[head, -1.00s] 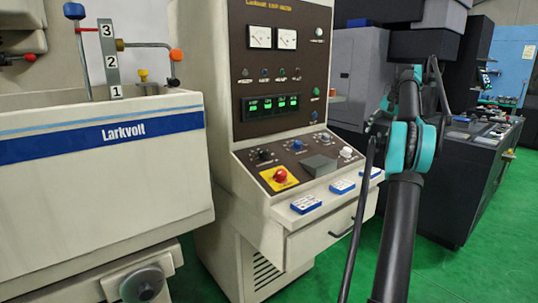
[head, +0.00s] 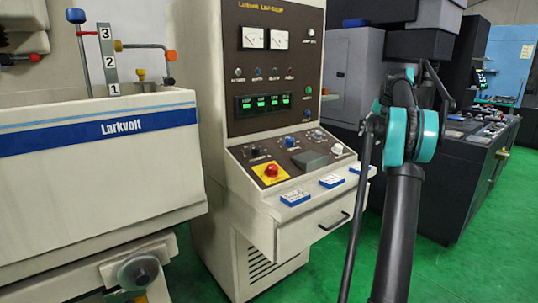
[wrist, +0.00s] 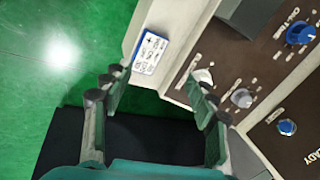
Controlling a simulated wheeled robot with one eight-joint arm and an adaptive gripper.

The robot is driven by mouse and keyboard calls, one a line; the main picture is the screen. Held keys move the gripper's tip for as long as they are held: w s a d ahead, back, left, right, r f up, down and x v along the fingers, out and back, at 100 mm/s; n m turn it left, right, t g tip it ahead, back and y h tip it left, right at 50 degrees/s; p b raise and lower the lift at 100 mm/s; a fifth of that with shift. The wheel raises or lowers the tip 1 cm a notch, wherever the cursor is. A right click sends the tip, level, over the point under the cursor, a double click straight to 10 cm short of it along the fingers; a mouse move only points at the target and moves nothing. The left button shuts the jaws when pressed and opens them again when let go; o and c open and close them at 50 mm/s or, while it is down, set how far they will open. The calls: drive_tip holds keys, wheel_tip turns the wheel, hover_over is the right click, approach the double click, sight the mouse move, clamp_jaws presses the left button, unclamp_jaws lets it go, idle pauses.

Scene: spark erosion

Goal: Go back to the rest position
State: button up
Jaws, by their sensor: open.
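My arm stands at the right of the head view, in front of the dark machines; the gripper itself cannot be made out there. In the wrist view my gripper (wrist: 152,103) is open and empty, its two fingers spread apart. Between and beyond the fingers lies the edge of the control cabinet, with a white-and-blue label block (wrist: 151,53) above. The right finger shows close to a white knob (wrist: 204,76) on the brown panel; I cannot tell whether they touch.
The control cabinet (head: 222,200) has a red stop button (head: 271,170), several knobs and a drawer (head: 312,228). A Larkvolt tank (head: 95,185) stands at the left. Dark machines (head: 462,185) stand behind at the right.

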drive_tip(key=s+a+f+n+h, duration=0.1)
drive_tip(key=s+a+f+n, duration=0.1)
drive_tip(key=s+a+f, duration=0.65)
drive_tip(key=s+a+f+n, duration=0.2)
drive_tip(key=s+a+f, duration=0.4)
drive_tip(key=s+a, duration=0.4)
drive_tip(key=s+a+f+n, duration=0.1)
drive_tip(key=s+a+f, duration=0.1)
drive_tip(key=s+f, duration=0.3)
drive_tip(key=s+a+f+n+t+h, duration=0.1)
drive_tip(key=s+f, duration=0.5)
drive_tip(key=s, duration=0.8)
drive_tip(key=s+a+f+n, duration=0.1)
drive_tip(key=s+a+f, duration=0.1)
drive_tip(key=s+f, duration=0.4)
drive_tip(key=s, duration=0.4)
drive_tip(key=shift+a+f+t, duration=0.25)
drive_tip(key=shift+a+t, duration=0.05)
drive_tip(key=shift+a, duration=0.1)
drive_tip(key=shift+w+r, duration=0.1)
drive_tip(key=shift+w, duration=0.05)
